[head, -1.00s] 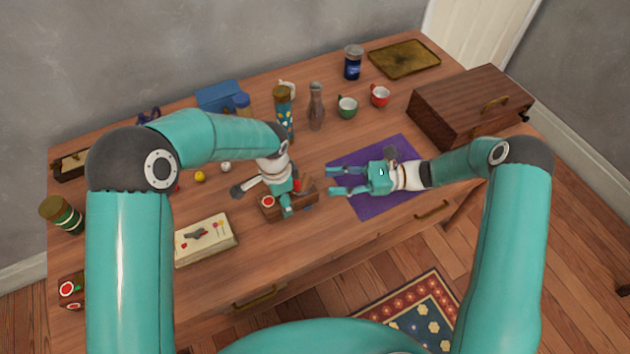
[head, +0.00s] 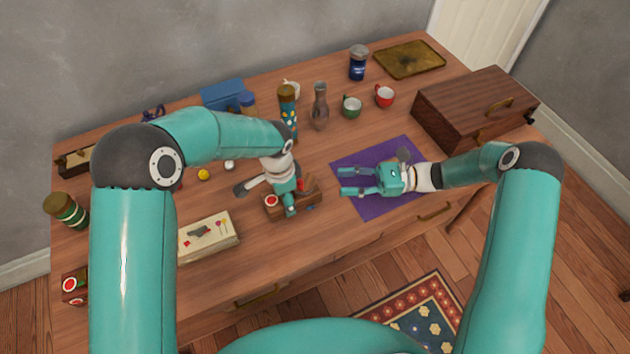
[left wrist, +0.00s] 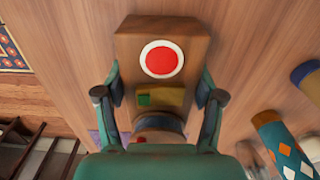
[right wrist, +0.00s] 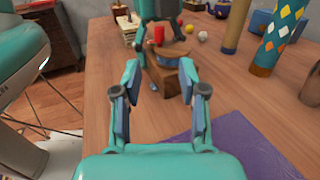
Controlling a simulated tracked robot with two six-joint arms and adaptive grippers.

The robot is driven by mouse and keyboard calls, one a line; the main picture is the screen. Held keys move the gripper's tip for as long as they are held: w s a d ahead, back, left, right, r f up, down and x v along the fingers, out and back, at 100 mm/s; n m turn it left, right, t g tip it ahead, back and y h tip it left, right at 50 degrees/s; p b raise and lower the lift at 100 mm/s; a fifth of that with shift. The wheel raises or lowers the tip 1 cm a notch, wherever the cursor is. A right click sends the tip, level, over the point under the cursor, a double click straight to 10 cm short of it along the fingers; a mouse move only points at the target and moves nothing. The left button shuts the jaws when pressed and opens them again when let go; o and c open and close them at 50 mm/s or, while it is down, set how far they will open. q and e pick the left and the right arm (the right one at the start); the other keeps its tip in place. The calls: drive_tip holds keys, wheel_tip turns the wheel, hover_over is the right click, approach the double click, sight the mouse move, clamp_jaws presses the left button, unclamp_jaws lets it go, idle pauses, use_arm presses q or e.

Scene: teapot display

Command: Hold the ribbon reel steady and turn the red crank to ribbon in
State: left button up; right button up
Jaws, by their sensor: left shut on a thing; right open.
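The ribbon reel is a wooden block (head: 302,203) with a red and white disc, near the middle of the table. In the left wrist view its disc end (left wrist: 160,24) points away between the fingers. My left gripper (left wrist: 160,97) is shut around its sides, from above. The red crank handle (right wrist: 158,34) stands upright on the reel in the right wrist view. It is partly hidden by my left gripper in the head view. My right gripper (head: 344,181) is open and empty above the purple mat, right of the reel, its fingers pointing towards it but apart from it.
The purple mat (head: 375,208) lies under my right gripper. A pale box (head: 208,238) lies left of the reel. A patterned cylinder (head: 288,112), vase (head: 320,108) and cups stand behind. A wooden chest (head: 475,105) is at the right. Table in front of the reel is clear.

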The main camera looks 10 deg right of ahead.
sight(304, 185)
drive_tip(key=a, duration=1)
drive_tip(key=shift+w+a, duration=0.1)
drive_tip(key=shift+w, duration=0.2)
clamp_jaws()
